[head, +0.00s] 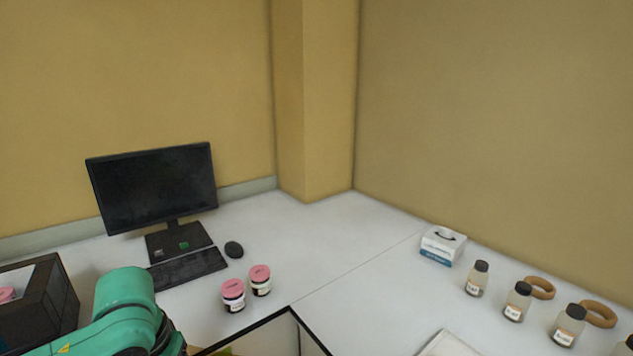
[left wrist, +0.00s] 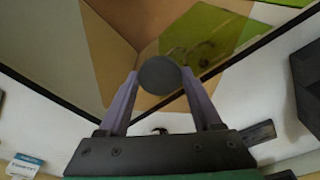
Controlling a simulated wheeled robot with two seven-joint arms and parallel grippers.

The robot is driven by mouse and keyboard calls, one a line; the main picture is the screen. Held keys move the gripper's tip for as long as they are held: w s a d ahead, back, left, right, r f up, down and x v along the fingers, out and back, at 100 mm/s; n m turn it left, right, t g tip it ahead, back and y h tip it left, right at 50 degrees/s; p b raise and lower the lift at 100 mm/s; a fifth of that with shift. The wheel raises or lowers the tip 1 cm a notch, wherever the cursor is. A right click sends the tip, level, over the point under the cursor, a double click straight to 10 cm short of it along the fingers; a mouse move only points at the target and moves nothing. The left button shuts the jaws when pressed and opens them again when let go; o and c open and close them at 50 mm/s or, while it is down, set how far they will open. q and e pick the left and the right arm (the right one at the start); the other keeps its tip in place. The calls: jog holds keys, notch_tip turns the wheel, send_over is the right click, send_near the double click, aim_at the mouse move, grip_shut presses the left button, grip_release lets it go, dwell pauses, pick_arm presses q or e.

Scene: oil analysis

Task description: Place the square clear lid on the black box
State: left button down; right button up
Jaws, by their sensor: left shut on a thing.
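The black box (head: 65,297) stands at the left edge of the table in the head view, partly cut off, with a pink-capped item (head: 7,294) showing inside. A dark shape at the right edge of the left wrist view may be the same box. My left gripper (left wrist: 160,88) is shut on a dark round knob (left wrist: 159,75), which sits between its two fingertips. My right gripper is not in view.
Two pink-capped jars (head: 233,295) stand near the keyboard (head: 187,269), mouse (head: 234,249) and monitor (head: 155,187). A tissue box (head: 441,246), several bottles (head: 477,279) and brown rings (head: 540,287) stand on the right.

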pick_arm(q)
jog(key=s+d+f, duration=0.3)
jog(key=d+f, duration=0.4)
jog(key=f, duration=0.3)
jog(key=shift+f, duration=0.15)
